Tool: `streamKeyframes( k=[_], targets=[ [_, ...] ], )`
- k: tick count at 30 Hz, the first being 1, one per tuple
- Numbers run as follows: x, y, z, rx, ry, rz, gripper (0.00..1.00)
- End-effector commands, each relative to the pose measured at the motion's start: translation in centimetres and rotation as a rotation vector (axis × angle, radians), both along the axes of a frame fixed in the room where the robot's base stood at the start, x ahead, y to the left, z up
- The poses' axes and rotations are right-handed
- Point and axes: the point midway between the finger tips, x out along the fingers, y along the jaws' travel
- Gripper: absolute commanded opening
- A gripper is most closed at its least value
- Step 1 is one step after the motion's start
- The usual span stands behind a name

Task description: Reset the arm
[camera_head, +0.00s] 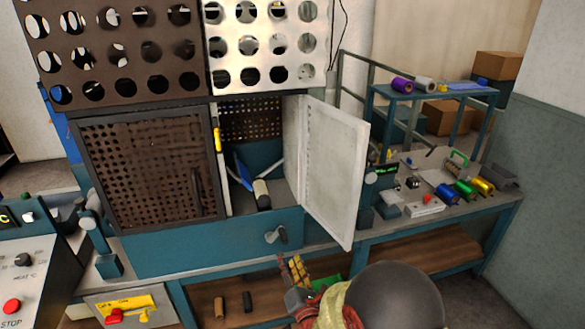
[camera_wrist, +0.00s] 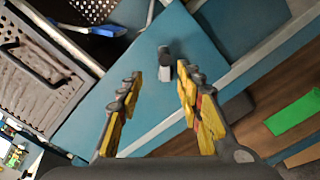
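My gripper (camera_head: 296,272) is at the bottom middle of the head view, in front of the teal bench with the cabinet. In the wrist view my gripper (camera_wrist: 158,95) shows two yellow fingers with dark joints, spread apart with nothing between them. Beyond the fingertips, a dark and grey lever handle (camera_wrist: 165,62) sits on the teal front panel. It also shows in the head view (camera_head: 277,235), above and to the left of my gripper, apart from it. Part of my arm hides the lower bench in the head view.
The white cabinet door (camera_head: 335,170) stands open toward me. A perforated brown door (camera_head: 150,170) is at its left. A blue-handled tool (camera_head: 243,172) lies inside the cabinet. Coloured rolls (camera_head: 465,188) stand on the right bench. A green item (camera_wrist: 294,115) lies on the lower wooden shelf (camera_wrist: 265,135).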

Motion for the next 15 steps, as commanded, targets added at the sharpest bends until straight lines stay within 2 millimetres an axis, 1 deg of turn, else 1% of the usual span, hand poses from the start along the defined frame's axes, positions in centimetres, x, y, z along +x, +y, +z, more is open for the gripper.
streamKeyframes(
  k=[2, 5, 8, 9, 11, 12, 14, 15],
  targets=[
    [0.0, 0.0, -0.1, 0.038, 0.014, 0.0, 0.36],
    [-0.1, 0.0, -1.6, 0.142, 0.105, -0.004, 0.36],
    [-0.8, -0.1, -5.5, 0.296, 0.297, -0.031, 0.36],
    [-1.7, -0.3, -7.7, 0.361, 0.396, -0.056, 0.36],
    [-3.0, -0.5, -10.4, 0.458, 0.54, -0.106, 0.36],
    [-4.0, -0.8, -12.0, 0.522, 0.632, -0.149, 0.36],
    [-5.4, -1.0, -13.4, 0.621, 0.758, -0.221, 0.36],
    [-6.4, -1.3, -14.0, 0.684, 0.836, -0.277, 0.36]
  ],
)
